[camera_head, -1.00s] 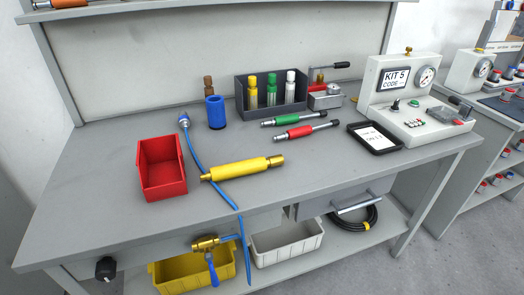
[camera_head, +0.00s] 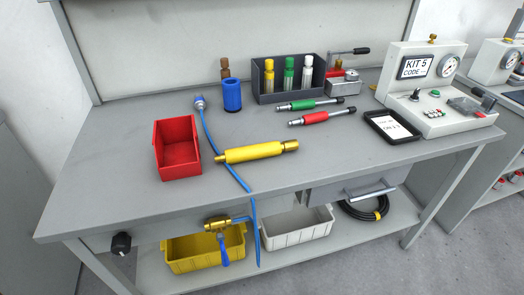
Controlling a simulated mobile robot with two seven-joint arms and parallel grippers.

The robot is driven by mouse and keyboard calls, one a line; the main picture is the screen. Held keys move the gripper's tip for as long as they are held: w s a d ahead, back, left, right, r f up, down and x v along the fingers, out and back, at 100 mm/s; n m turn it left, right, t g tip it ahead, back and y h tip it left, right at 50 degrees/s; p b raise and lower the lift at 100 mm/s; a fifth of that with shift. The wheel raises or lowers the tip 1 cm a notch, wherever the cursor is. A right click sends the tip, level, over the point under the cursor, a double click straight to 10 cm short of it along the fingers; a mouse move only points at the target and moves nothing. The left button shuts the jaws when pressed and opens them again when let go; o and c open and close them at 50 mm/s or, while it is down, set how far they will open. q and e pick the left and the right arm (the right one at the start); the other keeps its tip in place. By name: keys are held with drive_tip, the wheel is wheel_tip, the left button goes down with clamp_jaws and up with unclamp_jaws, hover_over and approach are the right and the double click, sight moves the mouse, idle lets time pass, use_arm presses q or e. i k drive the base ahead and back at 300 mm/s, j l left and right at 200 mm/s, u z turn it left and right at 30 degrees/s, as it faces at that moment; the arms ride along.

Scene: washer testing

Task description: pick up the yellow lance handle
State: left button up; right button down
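The yellow lance handle (camera_head: 254,153) lies on the grey workbench (camera_head: 110,185), near the front middle. It is a thick yellow cylinder with brass ends, lying nearly level across the picture. The blue hose (camera_head: 222,155) runs beside and past its left end, then over the bench's front edge. Neither of my grippers shows in the head view.
A red bin (camera_head: 177,148) stands left of the handle. Behind are a blue cylinder (camera_head: 232,95), a dark rack (camera_head: 289,79) of bottles, and green (camera_head: 310,104) and red (camera_head: 322,117) handles. A black tray (camera_head: 392,126) and test unit (camera_head: 433,90) stand right. The front right bench top is clear.

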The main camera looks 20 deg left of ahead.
sight(253, 152)
drive_tip(key=i+l+u, duration=0.25)
drive_tip(key=u, duration=0.15)
drive_tip(key=i+l+u, duration=0.2)
drive_tip(key=u, duration=0.25)
drive_tip(key=i+l+u, duration=0.1)
drive_tip(key=l+u, duration=0.3)
